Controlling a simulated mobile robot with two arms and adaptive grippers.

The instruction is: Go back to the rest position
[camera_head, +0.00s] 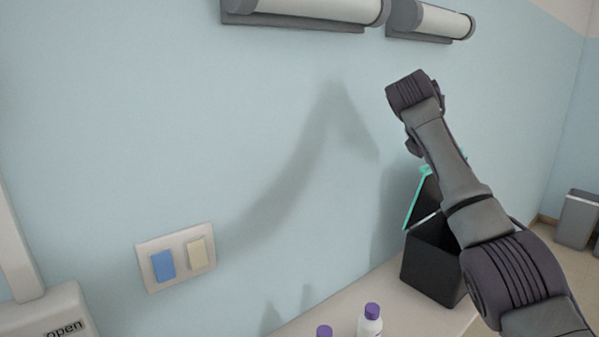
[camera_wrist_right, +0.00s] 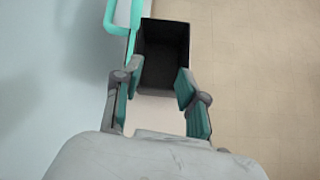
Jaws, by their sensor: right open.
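My right arm comes in from the lower right of the head view and reaches up in front of the wall; its gripper is hard to make out there, behind the wrist. In the right wrist view my right gripper (camera_wrist_right: 158,85) is open, with nothing between its teal-padded fingers. Beyond the fingers is a black open bin (camera_wrist_right: 165,40) with a teal frame (camera_wrist_right: 122,25) at its left. In the head view the same bin (camera_head: 428,262) stands on the counter, partly hidden by my arm, its lid tilted up. My left gripper is not in view.
Two bottles with purple caps, one of them clearer (camera_head: 370,322), stand on the counter (camera_head: 400,312) left of the bin. A wall switch plate (camera_head: 182,286) and a device marked "open" (camera_head: 50,315) are at lower left. A grey bin (camera_head: 577,220) is at far right.

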